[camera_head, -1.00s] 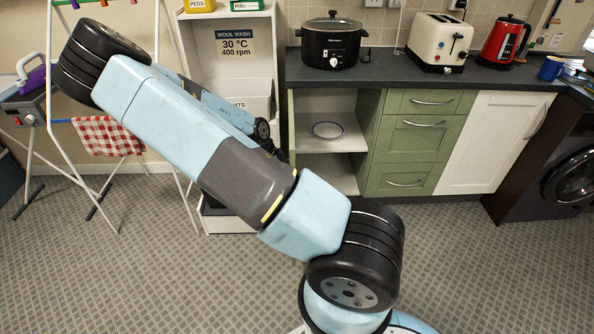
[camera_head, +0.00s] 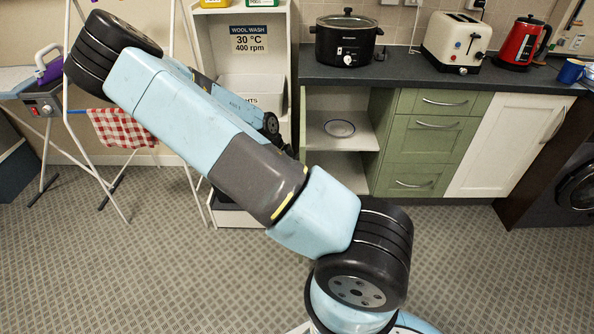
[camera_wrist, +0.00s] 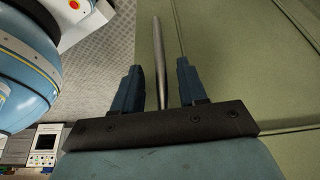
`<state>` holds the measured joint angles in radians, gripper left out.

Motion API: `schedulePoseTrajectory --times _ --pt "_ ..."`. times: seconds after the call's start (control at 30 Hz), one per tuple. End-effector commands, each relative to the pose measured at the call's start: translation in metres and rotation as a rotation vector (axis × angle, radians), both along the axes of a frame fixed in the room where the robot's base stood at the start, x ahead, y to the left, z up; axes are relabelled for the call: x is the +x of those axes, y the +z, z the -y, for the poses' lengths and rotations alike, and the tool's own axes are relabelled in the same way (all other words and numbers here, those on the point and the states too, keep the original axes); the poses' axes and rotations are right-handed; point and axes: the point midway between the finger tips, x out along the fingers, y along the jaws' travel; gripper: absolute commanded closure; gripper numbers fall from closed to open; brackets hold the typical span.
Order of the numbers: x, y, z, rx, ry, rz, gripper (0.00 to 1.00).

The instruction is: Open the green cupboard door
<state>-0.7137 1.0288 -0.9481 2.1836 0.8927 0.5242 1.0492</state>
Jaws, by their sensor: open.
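The green cupboard (camera_head: 311,99) stands under the dark worktop in the head view. Its front is uncovered and its shelf shows, with a plate (camera_head: 340,128) on it. I cannot make out its door in the head view; my arm covers part of that area. In the wrist view a green door panel (camera_wrist: 235,60) fills the right side, and floor shows beyond its left edge. A metal bar handle (camera_wrist: 158,40) runs between the fingers of my gripper (camera_wrist: 158,70). The fingers are open, one on each side of the bar, apart from it as far as I can see.
Green drawers (camera_head: 425,145) and a white door (camera_head: 508,145) are right of the open cupboard. A white shelf unit (camera_head: 212,60) and a drying rack (camera_head: 72,45) stand to the left. The patterned floor (camera_head: 480,265) is free at front right.

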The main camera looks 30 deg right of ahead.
Motion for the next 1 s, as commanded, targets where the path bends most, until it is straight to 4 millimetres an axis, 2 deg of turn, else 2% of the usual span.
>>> schedulePoseTrajectory --times 0.6,0.8,1.0 --pt "0.012 0.1 -0.048 0.001 0.014 -0.001 0.58" --pt "0.013 0.116 -0.054 0.002 0.013 -0.002 0.58" --pt "0.013 0.119 -0.055 0.001 0.014 -0.003 0.58"
